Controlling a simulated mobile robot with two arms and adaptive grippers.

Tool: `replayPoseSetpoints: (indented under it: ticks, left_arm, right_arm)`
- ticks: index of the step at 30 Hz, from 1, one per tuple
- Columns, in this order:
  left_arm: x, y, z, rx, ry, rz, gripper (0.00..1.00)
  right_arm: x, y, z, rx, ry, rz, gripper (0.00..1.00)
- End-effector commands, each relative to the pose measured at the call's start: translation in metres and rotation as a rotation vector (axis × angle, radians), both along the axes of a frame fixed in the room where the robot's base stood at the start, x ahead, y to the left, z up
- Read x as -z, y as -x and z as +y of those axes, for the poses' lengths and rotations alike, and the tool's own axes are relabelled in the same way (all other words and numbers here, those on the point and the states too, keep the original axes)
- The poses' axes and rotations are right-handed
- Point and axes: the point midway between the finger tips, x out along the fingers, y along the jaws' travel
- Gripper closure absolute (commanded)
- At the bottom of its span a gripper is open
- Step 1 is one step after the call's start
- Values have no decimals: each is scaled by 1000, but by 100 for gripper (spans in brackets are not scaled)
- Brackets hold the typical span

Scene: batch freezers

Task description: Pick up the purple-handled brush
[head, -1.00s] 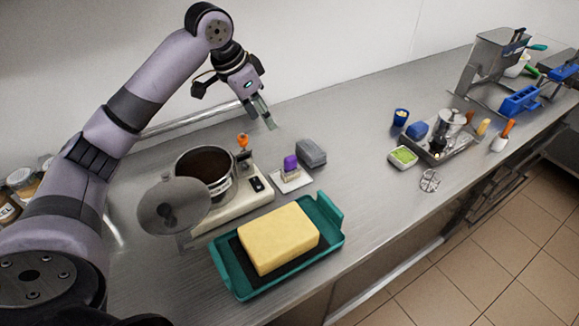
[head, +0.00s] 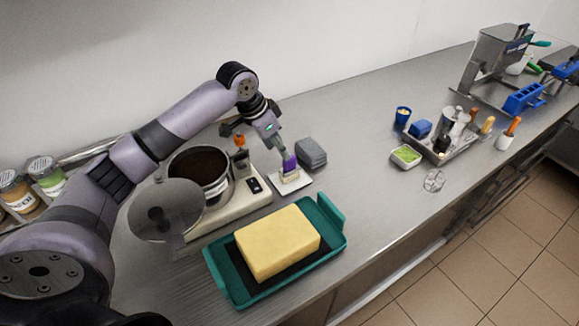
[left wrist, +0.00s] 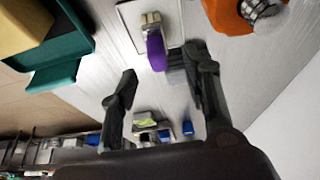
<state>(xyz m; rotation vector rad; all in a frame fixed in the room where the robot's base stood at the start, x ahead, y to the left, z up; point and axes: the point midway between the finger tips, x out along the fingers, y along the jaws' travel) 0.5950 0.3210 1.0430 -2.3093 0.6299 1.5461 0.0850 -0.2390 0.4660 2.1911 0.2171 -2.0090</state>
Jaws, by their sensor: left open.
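The purple-handled brush (head: 290,165) stands on a small white plate (head: 303,182) between the scale and a grey block. In the left wrist view its purple handle (left wrist: 155,52) points toward the gap between my fingers, with pale bristles beyond it on the plate. My left gripper (head: 280,154) has come down at the top of the handle and partly hides it. In the left wrist view the gripper (left wrist: 164,66) is open, and its fingers lie to either side of the handle's end. Contact cannot be told. My right gripper is not in view.
A pot of dark contents (head: 200,172) sits on a scale (head: 222,205) left of the brush, with an orange-topped item (head: 240,141) behind. A grey block (head: 311,152) stands close right. A teal tray (head: 335,216) with a yellow block is in front.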

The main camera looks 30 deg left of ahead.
Motion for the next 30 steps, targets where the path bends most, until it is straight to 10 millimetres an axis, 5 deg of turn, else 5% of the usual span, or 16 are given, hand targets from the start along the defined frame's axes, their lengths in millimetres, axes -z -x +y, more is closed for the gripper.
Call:
replayPoseSetpoints:
  ticks: [18, 25, 30]
  left_arm:
    - [54, -26, -20, 0, -1, 1, 57]
    - [56, -27, -20, 1, -1, -1, 57]
    - [56, -27, -20, 0, -1, 0, 67]
  right_arm:
    - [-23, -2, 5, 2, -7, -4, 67]
    - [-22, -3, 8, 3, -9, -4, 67]
    - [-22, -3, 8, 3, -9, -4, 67]
